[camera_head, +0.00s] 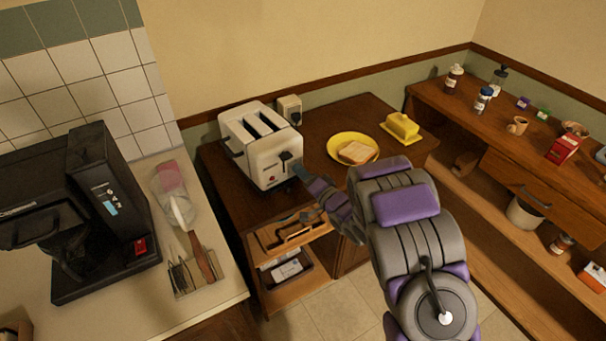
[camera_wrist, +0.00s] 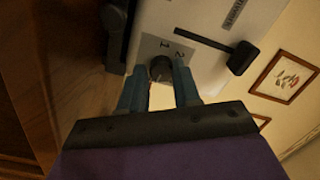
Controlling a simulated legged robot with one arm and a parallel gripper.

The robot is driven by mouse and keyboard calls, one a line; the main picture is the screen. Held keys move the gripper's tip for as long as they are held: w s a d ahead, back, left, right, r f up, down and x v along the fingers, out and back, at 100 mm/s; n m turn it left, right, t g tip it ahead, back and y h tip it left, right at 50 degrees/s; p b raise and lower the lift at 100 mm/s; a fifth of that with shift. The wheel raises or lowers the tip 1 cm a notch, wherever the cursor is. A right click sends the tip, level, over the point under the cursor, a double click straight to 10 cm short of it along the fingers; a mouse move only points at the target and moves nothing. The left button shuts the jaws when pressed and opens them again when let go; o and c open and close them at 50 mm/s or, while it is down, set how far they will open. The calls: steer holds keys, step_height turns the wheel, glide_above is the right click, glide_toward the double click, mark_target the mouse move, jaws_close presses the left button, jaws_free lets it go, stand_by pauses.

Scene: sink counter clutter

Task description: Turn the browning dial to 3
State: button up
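The white toaster (camera_head: 262,148) stands on a dark wooden cabinet, and its front end faces my arm. In the wrist view the toaster's end panel (camera_wrist: 206,62) carries a dark round browning dial (camera_wrist: 161,69) on a grey plate marked with 1 and 2. A 3 is not visible. The black lever (camera_wrist: 242,58) is right of the dial. My gripper (camera_wrist: 158,75) has its two blue fingers apart, with their tips on either side of the dial. I cannot tell whether they touch it. In the head view my gripper (camera_head: 298,172) is at the toaster's front.
A yellow plate (camera_head: 333,146) with bread and a yellow butter dish (camera_head: 401,127) are right of the toaster. A black coffee maker (camera_head: 105,215) stands on the left counter.

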jaws_close()
steer(key=n+p, duration=0.2)
steer(key=n, duration=0.6)
steer(key=shift+f+n, duration=0.1)
steer(key=shift+n, duration=0.2)
steer(key=n+b, duration=0.1)
steer(key=n, duration=0.4)
steer(key=shift+s+f+b, duration=0.1)
steer(key=shift+b, duration=0.2)
steer(key=n+b, duration=0.3)
steer(key=n, duration=0.3)
stand_by(0.3)
